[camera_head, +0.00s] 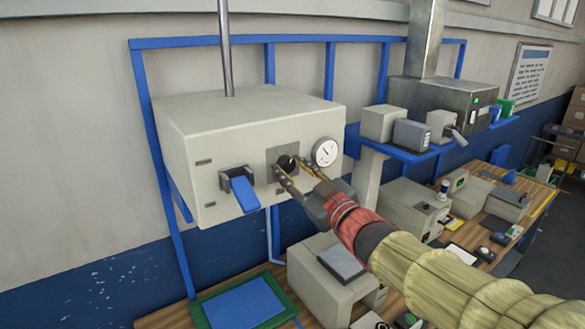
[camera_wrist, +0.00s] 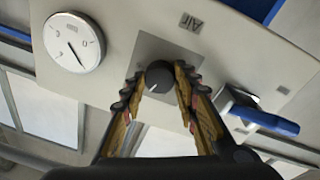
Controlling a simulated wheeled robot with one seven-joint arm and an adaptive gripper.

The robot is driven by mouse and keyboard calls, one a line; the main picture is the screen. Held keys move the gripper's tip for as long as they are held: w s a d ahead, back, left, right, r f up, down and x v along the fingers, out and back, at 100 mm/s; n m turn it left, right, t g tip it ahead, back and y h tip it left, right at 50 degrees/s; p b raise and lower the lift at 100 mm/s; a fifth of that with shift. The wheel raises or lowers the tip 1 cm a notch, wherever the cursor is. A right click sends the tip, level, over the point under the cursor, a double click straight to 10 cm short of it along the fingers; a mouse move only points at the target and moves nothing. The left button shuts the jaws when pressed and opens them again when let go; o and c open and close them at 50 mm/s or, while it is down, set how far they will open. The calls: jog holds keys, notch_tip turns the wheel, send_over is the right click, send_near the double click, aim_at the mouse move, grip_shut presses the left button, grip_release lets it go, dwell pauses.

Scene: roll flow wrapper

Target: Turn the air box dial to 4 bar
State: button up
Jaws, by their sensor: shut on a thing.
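The air box (camera_head: 225,125) is a large beige box on a blue frame. Its dark round dial (camera_head: 287,163) sits on a grey plate on the front face; the dial also shows in the wrist view (camera_wrist: 159,75), with a light pointer mark. My gripper (camera_head: 283,173) is shut on the dial, one finger on each side, as the wrist view (camera_wrist: 158,84) shows. A round white gauge (camera_head: 325,152) is beside the dial; its needle shows in the wrist view (camera_wrist: 73,43), but its numbers are too small to read.
A blue lever (camera_head: 243,194) sticks out left of the dial. A blue shelf (camera_head: 410,153) with small boxes stands to the right. Below are a wooden bench (camera_head: 503,232), a beige machine (camera_head: 330,278) and a blue-green tray (camera_head: 243,306).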

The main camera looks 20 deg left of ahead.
jog(key=shift+f+m, duration=0.2)
jog(key=shift+m, duration=0.5)
jog(key=o, duration=1.1)
jog(key=shift+o, duration=0.3)
jog(key=shift+r, duration=0.15)
jog(key=v, duration=1.2)
jog(key=shift+h, duration=0.3)
